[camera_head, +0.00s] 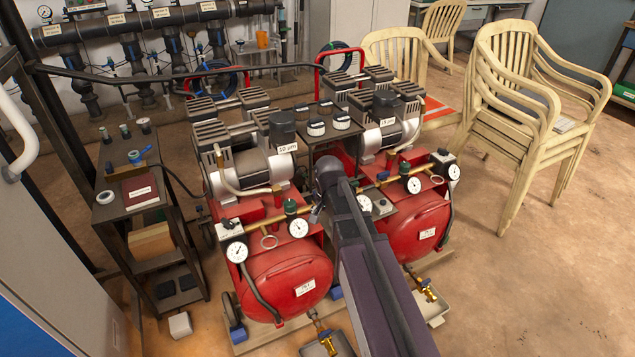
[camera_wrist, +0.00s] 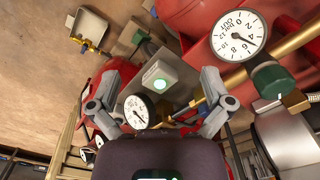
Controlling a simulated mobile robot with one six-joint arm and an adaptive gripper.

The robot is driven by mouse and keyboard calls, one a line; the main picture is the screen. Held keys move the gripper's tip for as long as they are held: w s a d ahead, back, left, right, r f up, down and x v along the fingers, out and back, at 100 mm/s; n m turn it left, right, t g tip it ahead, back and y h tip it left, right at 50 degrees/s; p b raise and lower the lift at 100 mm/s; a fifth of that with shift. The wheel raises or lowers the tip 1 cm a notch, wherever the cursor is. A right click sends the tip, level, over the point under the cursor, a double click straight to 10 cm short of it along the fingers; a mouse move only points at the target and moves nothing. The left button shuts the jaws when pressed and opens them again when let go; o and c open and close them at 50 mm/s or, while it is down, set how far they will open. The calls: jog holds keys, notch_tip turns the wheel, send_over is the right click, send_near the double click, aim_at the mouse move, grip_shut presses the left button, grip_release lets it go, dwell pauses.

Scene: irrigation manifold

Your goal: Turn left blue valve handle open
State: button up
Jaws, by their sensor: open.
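My gripper (camera_wrist: 166,75) is open and empty in the wrist view, its two grey fingers spread wide. A brass drain valve (camera_head: 325,343) sits low in front of the left compressor (camera_head: 290,278), another (camera_head: 427,289) in front of the right compressor (camera_head: 415,228). I cannot make out clearly which fitting bears the left blue handle.
A dark pipe manifold (camera_head: 130,38) with several valves and gauges runs along the back wall. A dark cart (camera_head: 112,208) with small items stands left. Stacked beige chairs (camera_head: 520,110) stand right. Floor at the lower right (camera_head: 540,290) is clear.

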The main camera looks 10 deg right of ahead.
jog(key=w+r+m+p, duration=0.8)
jog(key=w+r+p, duration=0.2)
jog(key=w, duration=0.4)
jog(key=shift+w+r, duration=0.35)
jog(key=shift+r, duration=0.3)
jog(key=shift+f, duration=0.15)
notch_tip(320, 180, down, 14)
jog(key=b, duration=1.4)
jog(key=shift+r, duration=0.25)
jog(key=c, duration=1)
